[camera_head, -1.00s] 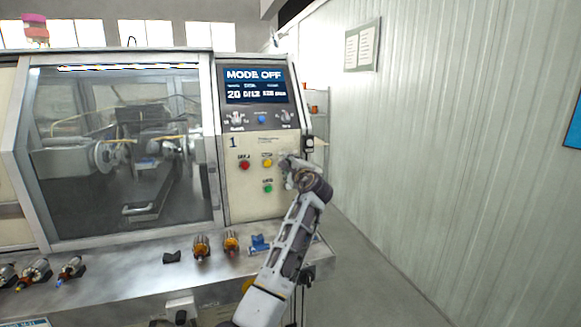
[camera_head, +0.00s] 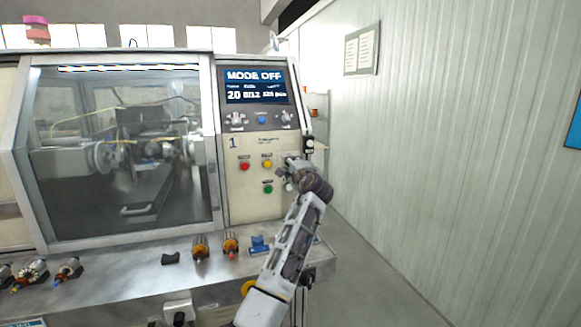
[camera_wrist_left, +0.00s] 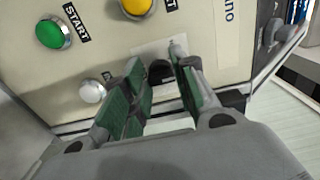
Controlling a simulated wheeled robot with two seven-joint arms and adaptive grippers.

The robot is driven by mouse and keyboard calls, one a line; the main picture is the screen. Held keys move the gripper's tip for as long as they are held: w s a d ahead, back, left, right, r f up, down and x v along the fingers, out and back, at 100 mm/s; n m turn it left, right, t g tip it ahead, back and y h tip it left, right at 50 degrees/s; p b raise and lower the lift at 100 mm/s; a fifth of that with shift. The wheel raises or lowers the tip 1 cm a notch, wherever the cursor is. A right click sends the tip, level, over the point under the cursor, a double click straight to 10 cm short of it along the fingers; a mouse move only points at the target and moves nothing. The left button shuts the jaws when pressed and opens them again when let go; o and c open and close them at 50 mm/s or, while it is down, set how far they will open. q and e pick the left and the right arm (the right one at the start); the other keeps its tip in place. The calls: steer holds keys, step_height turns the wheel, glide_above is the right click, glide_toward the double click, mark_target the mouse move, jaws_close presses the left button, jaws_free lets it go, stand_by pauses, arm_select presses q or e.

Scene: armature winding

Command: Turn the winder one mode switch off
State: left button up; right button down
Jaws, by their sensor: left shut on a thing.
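The winder one (camera_head: 258,205) is the cream machine marked "1". Its display (camera_head: 255,86) reads "MODE OFF". My left gripper (camera_head: 287,168) is at the right side of its button panel. In the left wrist view my left gripper (camera_wrist_left: 157,62) has its green-padded fingers on either side of a small black knob (camera_wrist_left: 160,72), which looks like the mode switch, and is shut on it. The fingers partly cover the knob and its label, so its exact angle is hard to tell. In the head view the gripper hides the knob. My right gripper is out of view.
A red button (camera_head: 244,166), a yellow button (camera_head: 267,163) and a green start button (camera_head: 268,188) sit left of the gripper. A silver round part (camera_wrist_left: 92,91) is close to the fingers. Armatures (camera_head: 200,247) and a blue part (camera_head: 259,244) lie on the ledge below.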

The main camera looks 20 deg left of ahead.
arm_select(q)
steer(key=o, duration=0.9)
steer(key=shift+f, duration=0.15)
steer(key=shift+c, duration=0.2)
steer(key=shift+o, duration=0.8)
steer(key=v, duration=1.2)
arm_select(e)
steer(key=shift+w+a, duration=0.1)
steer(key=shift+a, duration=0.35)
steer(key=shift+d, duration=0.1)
